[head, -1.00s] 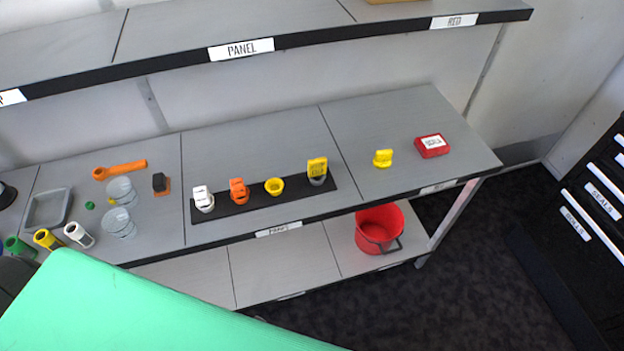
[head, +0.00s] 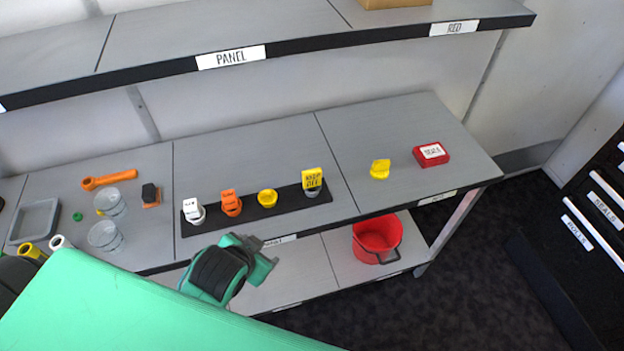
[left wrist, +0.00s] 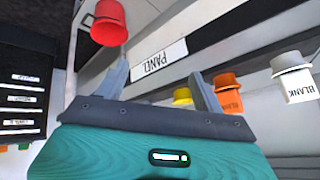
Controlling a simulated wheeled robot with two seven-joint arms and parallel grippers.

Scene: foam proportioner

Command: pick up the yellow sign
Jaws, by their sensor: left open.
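The yellow sign (head: 312,179) reads "KEEP OFF" and stands upright in a grey holder at the right end of a black strip (head: 290,197) on the workbench. My left gripper (head: 262,252) is open and empty at the bench's front edge, in front of and to the left of the sign, apart from it. In the left wrist view the spread fingers of the left gripper (left wrist: 158,78) show with nothing between them. I cannot make out the sign in that view. My right gripper is not in view.
On the strip left of the sign stand a yellow cup (head: 267,198), an orange piece (head: 231,203) and a white piece (head: 193,211). A yellow piece (head: 380,169) and a red box (head: 431,155) lie to the right. A red bucket (head: 377,238) sits below. A shelf (head: 300,25) overhangs behind.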

